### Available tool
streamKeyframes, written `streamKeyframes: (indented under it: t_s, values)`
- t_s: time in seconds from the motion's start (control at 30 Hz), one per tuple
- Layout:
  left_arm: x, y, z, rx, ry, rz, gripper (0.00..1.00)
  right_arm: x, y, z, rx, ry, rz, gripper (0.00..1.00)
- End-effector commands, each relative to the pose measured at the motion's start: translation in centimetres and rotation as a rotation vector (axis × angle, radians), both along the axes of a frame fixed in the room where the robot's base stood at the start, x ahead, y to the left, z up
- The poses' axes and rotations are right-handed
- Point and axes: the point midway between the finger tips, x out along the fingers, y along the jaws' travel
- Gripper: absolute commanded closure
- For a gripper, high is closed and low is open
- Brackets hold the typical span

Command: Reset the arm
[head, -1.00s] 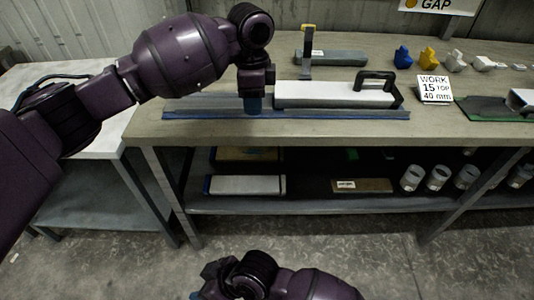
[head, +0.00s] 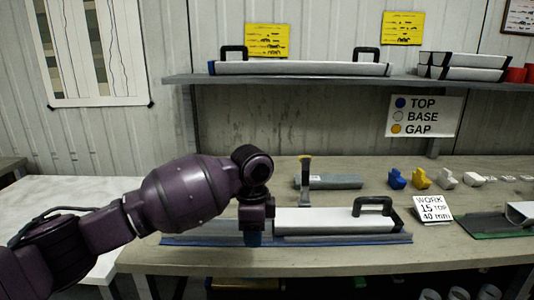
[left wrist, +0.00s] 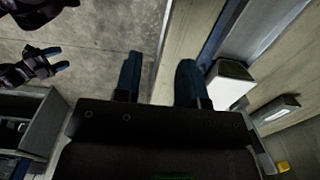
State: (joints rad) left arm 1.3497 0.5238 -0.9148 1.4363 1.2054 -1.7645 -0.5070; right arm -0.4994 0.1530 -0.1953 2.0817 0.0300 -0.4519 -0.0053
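My left arm comes in from the left in the head view, with its gripper (head: 253,238) pointing down over the bench's front edge. It is just left of the white core liner (head: 320,220) with a black handle (head: 372,204), which lies in a blue-edged tray (head: 345,240). In the left wrist view the two blue fingers of this gripper (left wrist: 158,82) are apart with nothing between them. My right gripper (left wrist: 53,60) shows at the upper left of the left wrist view, its fingers spread and empty, over the floor. It is out of the head view.
On the bench stand a grey block with an upright yellow-topped tool (head: 305,180), colored blocks (head: 421,179), a work card (head: 432,209) and a green mat (head: 490,226). A shelf (head: 300,79) above holds long liners (head: 300,68). A white side table (head: 80,190) is at left.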

Motion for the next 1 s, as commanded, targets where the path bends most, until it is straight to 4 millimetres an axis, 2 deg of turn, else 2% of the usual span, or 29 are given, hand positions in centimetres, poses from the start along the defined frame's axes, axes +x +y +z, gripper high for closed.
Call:
streamKeyframes:
  t_s: [0.1, 0.53, 0.8, 1.0]
  values:
    - [0.0, 0.0, 0.0, 0.000, 0.000, 0.000, 0.63, -2.0, -3.3, 0.4, -0.060, -0.008, -0.053, 0.45]
    - [-3.1, -1.3, -9.3, -0.210, -0.020, 0.111, 0.63, -1.6, -2.8, 0.3, -0.051, -0.009, -0.045, 0.45]
    - [-6.6, -1.7, -16.0, -0.412, -0.054, 0.276, 0.63, -1.5, -2.8, 0.3, -0.051, -0.009, -0.045, 0.45]
    - [-9.3, -0.9, -19.9, -0.549, -0.096, 0.431, 0.63, -1.5, -2.8, 0.3, -0.051, -0.009, -0.044, 0.45]
